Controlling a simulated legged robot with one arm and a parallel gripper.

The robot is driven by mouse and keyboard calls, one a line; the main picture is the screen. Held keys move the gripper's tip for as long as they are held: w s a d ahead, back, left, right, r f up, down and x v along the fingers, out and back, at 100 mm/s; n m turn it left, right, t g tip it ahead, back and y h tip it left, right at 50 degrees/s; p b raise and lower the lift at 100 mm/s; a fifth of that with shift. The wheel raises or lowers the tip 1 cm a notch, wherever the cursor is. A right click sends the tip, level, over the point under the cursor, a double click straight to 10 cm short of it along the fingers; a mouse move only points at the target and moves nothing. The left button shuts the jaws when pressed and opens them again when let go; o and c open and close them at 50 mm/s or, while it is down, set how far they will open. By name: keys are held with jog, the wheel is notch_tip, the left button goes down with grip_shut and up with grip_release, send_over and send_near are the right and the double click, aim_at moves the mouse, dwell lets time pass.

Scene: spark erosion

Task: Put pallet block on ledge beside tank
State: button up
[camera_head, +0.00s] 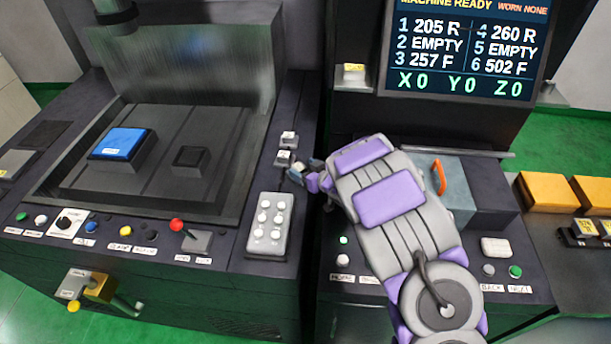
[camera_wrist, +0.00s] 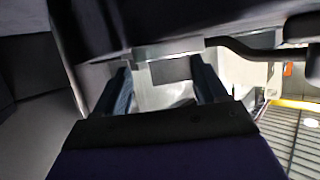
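The tank (camera_head: 240,160) is the recessed bay at the left in the head view. A blue-topped block (camera_head: 118,143) stands inside it, beside a low dark block (camera_head: 190,157). The dark ledge (camera_head: 263,182) runs along the tank's right side. I cannot tell which block is the pallet block. My gripper (camera_head: 297,172) is at the ledge, close to the nearer block. In the wrist view, my gripper (camera_wrist: 163,75) has its fingers apart; whether they hold the pale surface between them is unclear.
A grey keypad (camera_head: 269,226) stands on the ledge nearer the front. A red-knobbed lever (camera_head: 178,226) and several buttons line the front edge. A grey box with an orange handle (camera_head: 438,178) stands right of my arm, with yellow blocks (camera_head: 547,192) farther right.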

jog(key=shift+s+a+f, duration=0.1)
jog(key=shift+a+f, duration=0.05)
jog(key=shift+a, duration=1)
jog(key=c, duration=0.3)
jog(key=shift+d+f, duration=0.1)
jog(key=shift+d, duration=0.6)
jog(key=c, duration=0.6)
jog(key=shift+a, duration=0.1)
grip_shut()
